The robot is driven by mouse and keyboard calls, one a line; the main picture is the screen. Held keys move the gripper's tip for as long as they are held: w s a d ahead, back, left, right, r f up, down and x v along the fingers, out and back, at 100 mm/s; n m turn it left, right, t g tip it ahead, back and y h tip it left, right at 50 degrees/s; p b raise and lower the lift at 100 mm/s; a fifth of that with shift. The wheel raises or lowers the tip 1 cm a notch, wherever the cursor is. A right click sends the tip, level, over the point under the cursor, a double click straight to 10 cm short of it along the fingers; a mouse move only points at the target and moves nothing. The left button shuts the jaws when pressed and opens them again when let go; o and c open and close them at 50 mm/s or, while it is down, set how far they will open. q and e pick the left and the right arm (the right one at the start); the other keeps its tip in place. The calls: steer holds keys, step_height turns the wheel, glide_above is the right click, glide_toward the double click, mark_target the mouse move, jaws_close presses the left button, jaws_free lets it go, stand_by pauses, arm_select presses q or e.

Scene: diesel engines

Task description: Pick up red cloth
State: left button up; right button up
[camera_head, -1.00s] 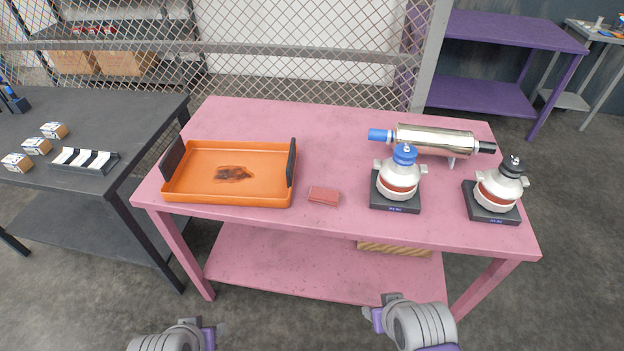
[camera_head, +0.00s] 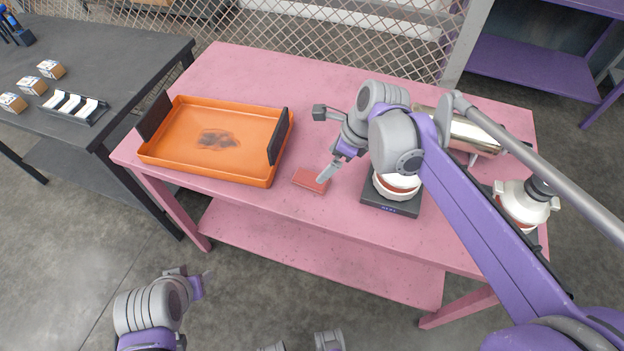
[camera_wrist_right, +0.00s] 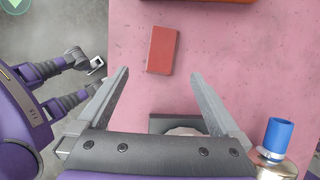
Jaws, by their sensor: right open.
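The red cloth (camera_head: 311,180) is a small folded rectangle lying flat on the pink table (camera_head: 240,72), just right of the orange tray. It also shows in the right wrist view (camera_wrist_right: 162,50), beyond and between the two fingers. My right gripper (camera_head: 328,172) is open and empty, above the table close to the cloth's right side, apart from it in the wrist view. My left gripper (camera_head: 194,279) hangs low in front of the table, away from the cloth; whether its jaws are apart is unclear.
The orange tray (camera_head: 160,158) with a dark stain and black handles stands at left. A white-and-red device on a black base (camera_head: 388,204) stands close right of the cloth, partly behind my arm. A metal cylinder (camera_head: 470,135) and another device (camera_head: 522,205) are further right.

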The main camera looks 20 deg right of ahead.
steer(key=m, duration=0.1)
glide_above(312, 178)
steer(key=s+d, duration=0.2)
step_height(312, 178, down, 4)
steer(key=shift+w+a+f, duration=0.1)
steer(key=shift+a+f, duration=0.05)
steer(key=x, duration=0.6)
steer(key=shift+b, duration=0.3)
steer(key=shift+f, duration=0.25)
steer(key=c, duration=1.3)
